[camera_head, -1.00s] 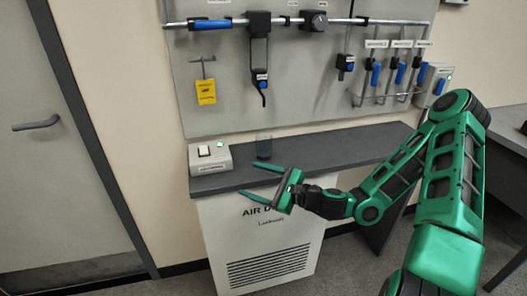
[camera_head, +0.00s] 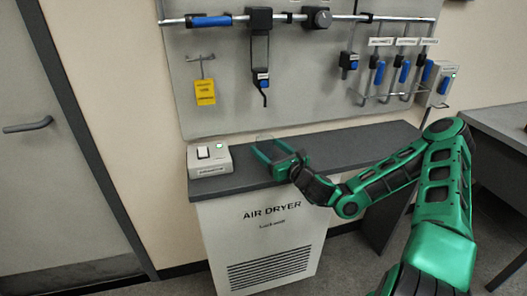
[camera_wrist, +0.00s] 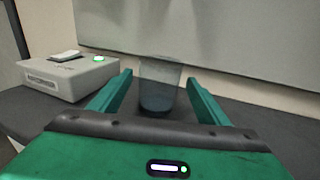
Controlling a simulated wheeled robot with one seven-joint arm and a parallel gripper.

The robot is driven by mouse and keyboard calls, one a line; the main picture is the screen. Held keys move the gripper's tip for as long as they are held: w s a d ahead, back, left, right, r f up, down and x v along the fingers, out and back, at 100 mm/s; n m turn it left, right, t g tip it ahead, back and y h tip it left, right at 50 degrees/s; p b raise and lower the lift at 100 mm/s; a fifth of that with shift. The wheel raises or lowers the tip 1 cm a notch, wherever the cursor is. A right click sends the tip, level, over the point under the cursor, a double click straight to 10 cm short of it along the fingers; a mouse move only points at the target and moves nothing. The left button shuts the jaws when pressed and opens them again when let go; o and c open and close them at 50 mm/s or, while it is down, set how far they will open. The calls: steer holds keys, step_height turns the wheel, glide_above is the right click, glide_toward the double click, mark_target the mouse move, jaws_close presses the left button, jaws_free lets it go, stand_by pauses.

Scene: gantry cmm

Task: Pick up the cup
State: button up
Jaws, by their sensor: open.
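The cup (camera_wrist: 160,84) is a clear, greyish tumbler standing upright on the dark counter (camera_head: 375,145). In the wrist view it sits between and just beyond the tips of my two green fingers. In the head view only its rim (camera_head: 264,138) shows, and my gripper hides most of the rest. My gripper (camera_head: 265,150) is open and level with the cup at counter height, with a finger on each side. My gripper also shows in the wrist view (camera_wrist: 160,92). I cannot tell whether a finger touches the cup.
A white switch box (camera_head: 209,159) with a green light stands on the counter left of my gripper; it also shows in the wrist view (camera_wrist: 70,75). A grey panel (camera_head: 220,95) with pipes and blue-handled valves rises behind. The counter to the right is clear.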

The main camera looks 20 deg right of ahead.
mark_target(259, 140)
steer(key=shift+x, duration=2.9)
steer(key=shift+r, duration=0.1)
steer(key=c, duration=1.2)
steer(key=shift+r, duration=0.1)
steer(key=shift+c, duration=0.2)
